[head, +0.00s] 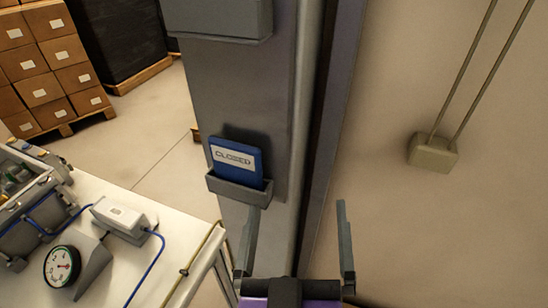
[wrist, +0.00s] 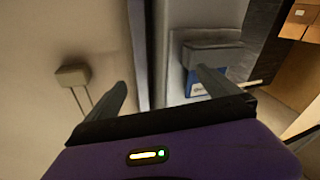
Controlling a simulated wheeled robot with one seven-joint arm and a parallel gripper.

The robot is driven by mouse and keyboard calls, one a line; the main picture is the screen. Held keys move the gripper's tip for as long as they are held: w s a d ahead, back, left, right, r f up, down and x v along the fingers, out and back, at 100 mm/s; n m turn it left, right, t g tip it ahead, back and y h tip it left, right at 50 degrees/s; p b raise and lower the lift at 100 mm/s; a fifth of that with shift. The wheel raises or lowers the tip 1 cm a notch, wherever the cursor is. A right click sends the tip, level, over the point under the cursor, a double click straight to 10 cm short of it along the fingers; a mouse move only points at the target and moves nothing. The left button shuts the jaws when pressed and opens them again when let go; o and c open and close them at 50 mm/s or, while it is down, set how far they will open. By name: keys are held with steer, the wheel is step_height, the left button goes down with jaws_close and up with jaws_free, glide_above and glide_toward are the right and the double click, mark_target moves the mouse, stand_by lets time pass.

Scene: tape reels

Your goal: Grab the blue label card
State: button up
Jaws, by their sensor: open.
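The blue label card (head: 235,165) carries a white strip reading "CLOSED". It stands in a small grey holder (head: 238,190) on the face of a grey post, its lower edge hidden in the holder. In the wrist view the card (wrist: 196,87) shows upside down, partly hidden behind one finger of my gripper. My gripper (head: 297,225) is open and empty, its two fingers wide apart. In the head view it is below and to the right of the card, apart from it. It also shows in the wrist view (wrist: 162,85).
A white table (head: 150,205) at the lower left holds a dial gauge (head: 62,266), a white box (head: 120,215) and blue cables. A grey box (head: 220,18) juts from the post above the card. A cream block (head: 433,153) with two cords is on the right wall.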

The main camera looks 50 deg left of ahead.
step_height(320, 180, up, 11)
steer(key=p, duration=0.1)
glide_above(232, 157)
steer(key=s+d, duration=0.2)
steer(key=s, duration=0.1)
steer(key=shift+a+r+m+h, duration=0.1)
steer(key=shift+a+m+h, duration=0.15)
steer(key=shift+m+h, duration=0.5)
steer(key=s+d+f+m+g+h+p, duration=0.1)
steer(key=s+d+f+m+g+h, duration=0.1)
steer(key=s+d+m+g+h, duration=0.25)
steer(key=shift+t+h, duration=0.75)
steer(key=shift+h, duration=0.05)
steer(key=x, duration=0.3)
steer(key=a+p+x, duration=0.1)
steer(key=x, duration=0.1)
steer(key=p+x, duration=0.1)
steer(key=x, duration=0.2)
steer(key=shift+w+a+r, duration=0.1)
steer(key=shift+a+r, duration=0.1)
steer(key=shift+a, duration=0.25)
steer(key=c, duration=1.4)
